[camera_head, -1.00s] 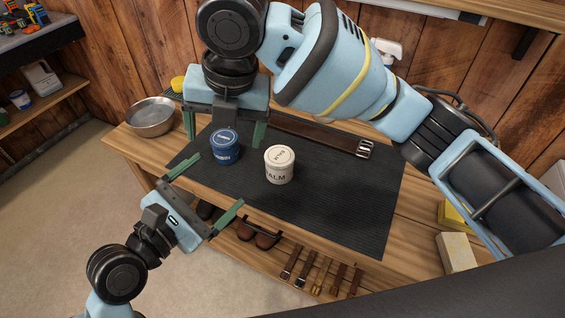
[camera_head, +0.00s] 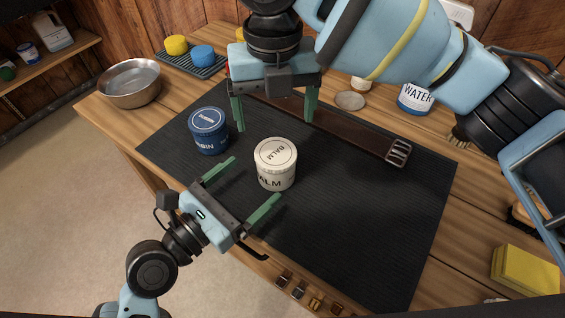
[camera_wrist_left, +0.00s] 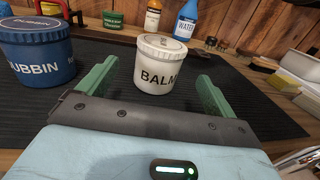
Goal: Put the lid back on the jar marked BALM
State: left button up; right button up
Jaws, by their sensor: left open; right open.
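The white jar marked BALM (camera_head: 275,174) stands upright on the dark mat. A pale lid (camera_head: 276,152) with BALM on it rests on its top; I cannot tell how firmly it sits. My left gripper (camera_head: 255,180) is open and empty, its fingers pointing at the jar from the front left. In the left wrist view the jar (camera_wrist_left: 156,72) stands ahead, between the two green fingers, with no clear contact. My right gripper (camera_head: 275,123) is open and empty, pointing down behind the jar. The blue DUBBIN jar (camera_head: 209,138), lidded, stands to the left.
The mat (camera_head: 350,225) is clear to the right of the jars. A brown strap with a buckle (camera_head: 398,152) lies behind. A small round disc (camera_head: 349,100), a WATER container (camera_head: 414,98), a metal bowl (camera_head: 130,85) and a yellow block (camera_head: 525,270) stand around the mat.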

aim_at(275, 161)
pick_arm(q)
jog(key=shift+s+a+r, duration=0.1)
pick_arm(e)
jog(key=shift+s+a+r, duration=0.1)
pick_arm(q)
jog(key=shift+x, duration=4)
jog(key=c, duration=1.8)
jog(key=shift+c, duration=0.9)
pick_arm(e)
jog(key=m, duration=0.4)
jog(key=shift+m, duration=0.3)
jog(key=shift+f, duration=3.95)
